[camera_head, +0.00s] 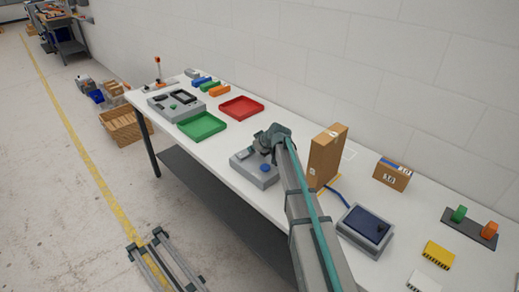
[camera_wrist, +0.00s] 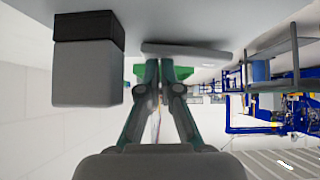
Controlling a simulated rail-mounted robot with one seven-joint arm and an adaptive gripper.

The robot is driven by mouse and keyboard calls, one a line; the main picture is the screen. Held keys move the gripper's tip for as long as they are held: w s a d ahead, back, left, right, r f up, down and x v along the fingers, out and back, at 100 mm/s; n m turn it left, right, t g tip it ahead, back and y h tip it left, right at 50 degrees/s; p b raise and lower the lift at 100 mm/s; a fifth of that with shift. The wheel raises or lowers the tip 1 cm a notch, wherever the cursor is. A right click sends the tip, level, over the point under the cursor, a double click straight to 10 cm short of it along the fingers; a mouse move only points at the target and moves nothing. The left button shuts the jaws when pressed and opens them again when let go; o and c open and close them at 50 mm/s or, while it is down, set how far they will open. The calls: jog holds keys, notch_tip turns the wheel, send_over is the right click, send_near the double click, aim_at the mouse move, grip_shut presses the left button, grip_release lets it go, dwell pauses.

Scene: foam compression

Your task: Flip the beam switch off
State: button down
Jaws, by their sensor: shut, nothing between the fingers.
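My gripper (camera_head: 264,148) is over a low grey box (camera_head: 262,182) near the middle of the table, and its fingers and wrist cover the back part of that box. A round blue part (camera_head: 265,168) shows on the box top in front of the gripper. I cannot make out the beam switch, its position, or whether the fingers touch it. In the wrist view, which looks upside down, the fingers (camera_wrist: 160,65) are together and empty. A pale grey flat part (camera_wrist: 190,51) is close to the fingertips, and a grey block (camera_wrist: 87,75) with a black end is to the left.
A green tray (camera_head: 201,126), a red tray (camera_head: 241,107) and a grey device (camera_head: 172,105) stand at the far left. A tall cardboard box (camera_head: 325,157) and a tablet-like panel (camera_head: 366,226) are right of my gripper. White table surface is clear between the trays and the low box.

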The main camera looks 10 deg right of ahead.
aim_at(253, 152)
jog(key=shift+a, duration=0.1)
jog(key=shift+r, duration=0.7)
jog(key=shift+r, duration=0.55)
notch_tip(253, 152, up, 3)
jog(key=shift+w+f+p, duration=0.1)
jog(key=shift+f+p, duration=0.05)
jog(key=shift+p, duration=0.25)
jog(key=d+b+v, duration=0.1)
jog(key=b+v, duration=0.2)
jog(key=v, duration=0.7)
jog(key=shift+w, duration=0.2)
